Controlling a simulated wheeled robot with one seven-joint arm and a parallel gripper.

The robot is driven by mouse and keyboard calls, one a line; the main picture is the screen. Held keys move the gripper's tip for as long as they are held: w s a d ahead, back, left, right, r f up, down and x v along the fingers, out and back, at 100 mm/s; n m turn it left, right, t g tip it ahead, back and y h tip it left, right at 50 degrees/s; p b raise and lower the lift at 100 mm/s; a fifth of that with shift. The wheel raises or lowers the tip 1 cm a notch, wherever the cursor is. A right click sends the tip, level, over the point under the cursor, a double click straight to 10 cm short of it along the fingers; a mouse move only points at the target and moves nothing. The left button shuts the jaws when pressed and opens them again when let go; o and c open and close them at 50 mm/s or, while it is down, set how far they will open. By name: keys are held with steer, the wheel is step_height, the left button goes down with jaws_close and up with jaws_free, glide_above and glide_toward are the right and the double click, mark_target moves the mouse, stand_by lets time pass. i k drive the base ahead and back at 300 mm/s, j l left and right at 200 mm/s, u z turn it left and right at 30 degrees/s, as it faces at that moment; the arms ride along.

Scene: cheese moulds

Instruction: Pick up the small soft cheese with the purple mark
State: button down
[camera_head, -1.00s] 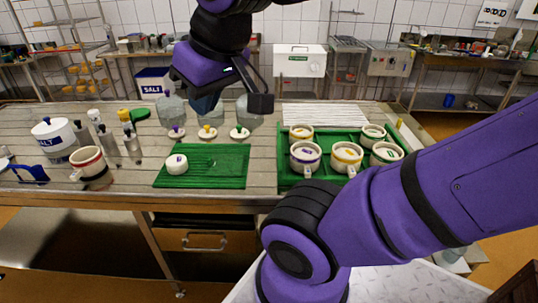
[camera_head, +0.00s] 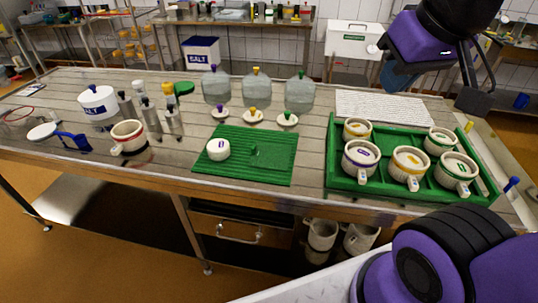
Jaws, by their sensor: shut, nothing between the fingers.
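A small round white cheese with a purple mark (camera_head: 218,149) sits on the left part of a ridged green mat (camera_head: 262,172) on the table. My gripper (camera_head: 472,98) is at the upper right, shut and empty. It hangs in the air, well to the right of the cheese and apart from it. In the picture it overlaps the area behind the green tray.
A green tray (camera_head: 345,183) with several handled moulds stands right of the mat. Three glass domes (camera_head: 255,90) and three small lidded discs (camera_head: 252,117) stand behind the mat. A mug (camera_head: 127,137), metal shakers (camera_head: 172,122) and a salt pot (camera_head: 98,104) stand left.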

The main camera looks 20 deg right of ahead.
mark_target(217, 149)
steer(key=i+j, duration=0.1)
steer(key=j, duration=0.3)
steer(key=i+j, duration=0.15)
steer(key=j, duration=0.2)
steer(key=i+j, duration=0.1)
steer(key=j, duration=0.3)
steer(key=i+j, duration=0.1)
steer(key=j, duration=0.25)
steer(key=i+j, duration=0.1)
steer(key=j, duration=0.3)
steer(key=i+j, duration=0.15)
steer(key=j, duration=0.2)
steer(key=i+j, duration=0.1)
steer(key=j, duration=0.3)
steer(key=u, duration=0.05)
